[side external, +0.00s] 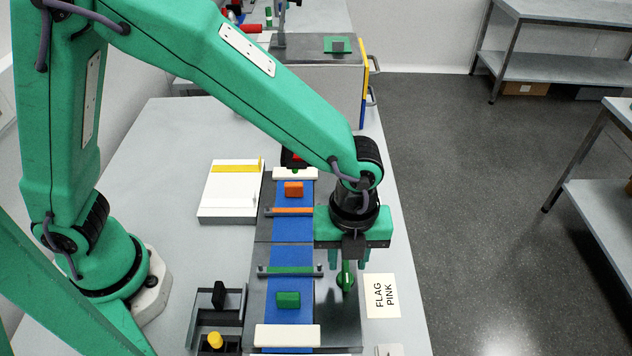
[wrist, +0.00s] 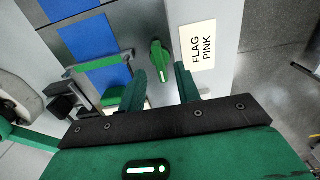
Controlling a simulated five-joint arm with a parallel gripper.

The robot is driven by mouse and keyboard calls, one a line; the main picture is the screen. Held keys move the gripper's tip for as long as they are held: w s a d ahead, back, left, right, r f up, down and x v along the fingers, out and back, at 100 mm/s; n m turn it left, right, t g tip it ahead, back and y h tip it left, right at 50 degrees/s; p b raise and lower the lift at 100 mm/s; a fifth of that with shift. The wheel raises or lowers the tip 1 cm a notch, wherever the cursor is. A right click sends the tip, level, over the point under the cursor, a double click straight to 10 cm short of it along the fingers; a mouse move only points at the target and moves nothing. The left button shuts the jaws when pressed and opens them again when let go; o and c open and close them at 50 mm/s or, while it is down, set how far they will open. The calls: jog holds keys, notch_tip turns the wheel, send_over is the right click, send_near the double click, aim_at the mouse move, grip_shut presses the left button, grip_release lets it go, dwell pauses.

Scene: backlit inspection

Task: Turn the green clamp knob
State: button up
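The green clamp knob (side external: 346,281) stands on the dark plate right of the blue strip. In the wrist view the knob (wrist: 160,58) has a raised grip with a pale line at its lower end. My gripper (side external: 349,264) is just above the knob, pointing down. In the wrist view the fingers of my gripper (wrist: 158,76) are apart with nothing between them, and the knob shows just beyond their tips. I see no contact with the knob.
A "FLAG PINK" card (side external: 381,296) lies right of the knob. A green bar (side external: 290,270) crosses the blue strip (side external: 292,253) on the left, near a green block (side external: 288,299). A white tray (side external: 228,212) is at left.

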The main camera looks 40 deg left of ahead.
aim_at(346, 273)
jog(key=shift+f, duration=1.35)
grip_shut()
